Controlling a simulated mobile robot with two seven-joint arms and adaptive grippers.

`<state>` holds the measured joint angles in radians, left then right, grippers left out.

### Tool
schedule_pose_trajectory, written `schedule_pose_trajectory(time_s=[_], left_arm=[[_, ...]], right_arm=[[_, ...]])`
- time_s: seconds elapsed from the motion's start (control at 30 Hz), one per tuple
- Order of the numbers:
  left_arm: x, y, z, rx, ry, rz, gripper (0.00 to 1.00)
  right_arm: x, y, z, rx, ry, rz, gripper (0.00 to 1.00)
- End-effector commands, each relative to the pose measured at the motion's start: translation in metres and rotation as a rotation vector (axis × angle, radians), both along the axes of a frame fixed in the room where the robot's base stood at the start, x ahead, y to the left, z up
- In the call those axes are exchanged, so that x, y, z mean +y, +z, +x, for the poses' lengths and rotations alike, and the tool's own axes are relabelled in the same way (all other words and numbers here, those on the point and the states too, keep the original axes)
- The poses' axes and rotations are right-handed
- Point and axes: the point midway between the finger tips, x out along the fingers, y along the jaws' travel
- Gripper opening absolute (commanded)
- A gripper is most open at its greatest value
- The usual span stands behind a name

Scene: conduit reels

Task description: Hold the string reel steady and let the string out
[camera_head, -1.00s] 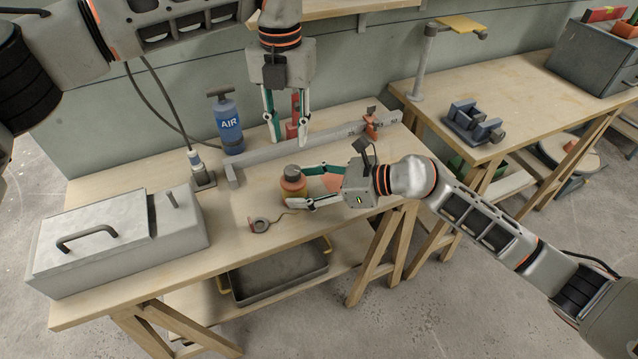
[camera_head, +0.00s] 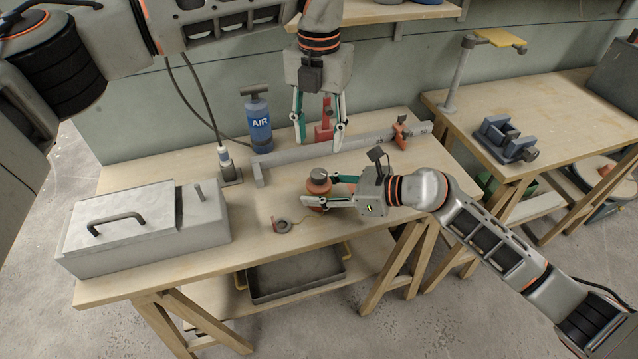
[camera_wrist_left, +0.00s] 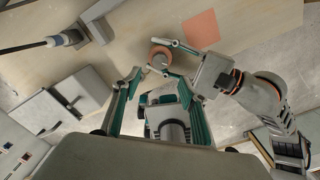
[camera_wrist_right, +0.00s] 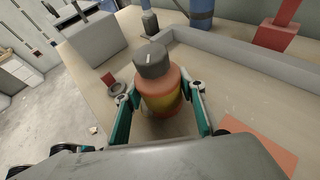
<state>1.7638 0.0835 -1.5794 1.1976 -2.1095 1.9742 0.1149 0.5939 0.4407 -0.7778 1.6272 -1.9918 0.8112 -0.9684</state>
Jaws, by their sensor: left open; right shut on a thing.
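The string reel (camera_head: 318,186) is an orange and yellow bottle-shaped body with a grey cap, upright on the near part of the bench. My right gripper (camera_head: 317,189) is shut on it from the right; in the right wrist view the reel (camera_wrist_right: 161,88) stands between both fingers. A thin string runs from the reel to a small dark ring (camera_head: 282,225) lying on the bench to its left. My left gripper (camera_head: 319,140) is open and empty, pointing down above the back of the bench, behind the reel. The left wrist view shows the reel (camera_wrist_left: 160,57) beyond the open fingers.
A grey lidded box (camera_head: 146,230) fills the bench's left end. A blue AIR bottle (camera_head: 258,122), a long grey rail (camera_head: 290,157) and a red upright piece (camera_head: 325,125) stand at the back. A flat orange square (camera_wrist_left: 201,29) lies beside the reel. A second bench holds a vise (camera_head: 507,140).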

Motion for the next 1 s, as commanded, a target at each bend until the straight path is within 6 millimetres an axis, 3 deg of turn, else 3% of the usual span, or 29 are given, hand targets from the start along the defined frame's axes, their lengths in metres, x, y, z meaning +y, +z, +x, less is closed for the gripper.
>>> schedule_pose_trajectory(time_s=[0.27, 1.0], left_arm=[[0.0, 0.004, 0.0, 0.001, -0.338, 0.001, 0.42], [0.001, 0.017, 0.001, 0.002, -1.702, 0.001, 0.42]], right_arm=[[0.0, 0.0, 0.0, 0.0, -0.001, -0.001, 0.13], [0.0, 0.0, 0.0, 0.0, -0.001, -0.001, 0.13]])
